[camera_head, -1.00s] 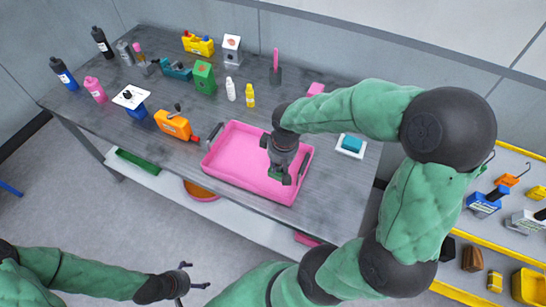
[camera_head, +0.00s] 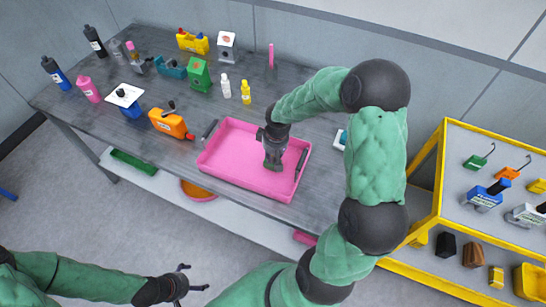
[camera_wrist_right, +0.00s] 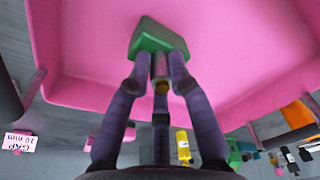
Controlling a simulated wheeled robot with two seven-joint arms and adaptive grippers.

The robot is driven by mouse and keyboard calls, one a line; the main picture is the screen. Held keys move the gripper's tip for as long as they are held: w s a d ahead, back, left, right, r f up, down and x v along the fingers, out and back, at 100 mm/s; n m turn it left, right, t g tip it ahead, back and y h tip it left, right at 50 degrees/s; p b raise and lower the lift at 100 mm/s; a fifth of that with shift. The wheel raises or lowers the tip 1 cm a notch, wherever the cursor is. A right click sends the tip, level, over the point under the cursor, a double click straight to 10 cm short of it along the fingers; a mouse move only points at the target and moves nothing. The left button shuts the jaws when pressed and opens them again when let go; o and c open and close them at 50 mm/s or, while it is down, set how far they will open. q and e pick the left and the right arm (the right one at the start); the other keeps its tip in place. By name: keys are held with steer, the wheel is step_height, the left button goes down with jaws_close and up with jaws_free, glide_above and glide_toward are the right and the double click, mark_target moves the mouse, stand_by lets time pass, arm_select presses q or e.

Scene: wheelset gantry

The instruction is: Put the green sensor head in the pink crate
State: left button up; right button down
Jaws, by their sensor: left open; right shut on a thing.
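The pink crate (camera_head: 228,172) sits on the grey workbench near its front edge. My right gripper (camera_head: 273,165) points down into the crate, right of its middle. In the right wrist view my right gripper (camera_wrist_right: 159,66) is shut on the green sensor head (camera_wrist_right: 156,38), held at the fingertips against the pink crate floor (camera_wrist_right: 215,50). I cannot tell whether the sensor head touches the floor. In the head view it is hidden by the gripper. My left gripper (camera_head: 188,280) is open and empty, low in front of the bench.
Bottles, a green box (camera_head: 199,75) and an orange container (camera_head: 168,123) stand on the bench left of and behind the crate. A yellow-framed rack (camera_head: 440,185) with tools stands at the right. A wall runs behind the bench.

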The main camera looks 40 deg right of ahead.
steer(key=shift+f, duration=0.2)
steer(key=c, duration=1.1)
jaws_free()
steer(key=shift+r, duration=0.1)
steer(key=r+p, duration=0.1)
steer(key=r, duration=0.3)
steer(key=s+r, duration=0.1)
steer(key=r, duration=0.3)
steer(key=r+p, duration=0.1)
steer(key=r, duration=0.3)
steer(key=shift+s+p, duration=0.2)
steer(key=shift+p, duration=0.15)
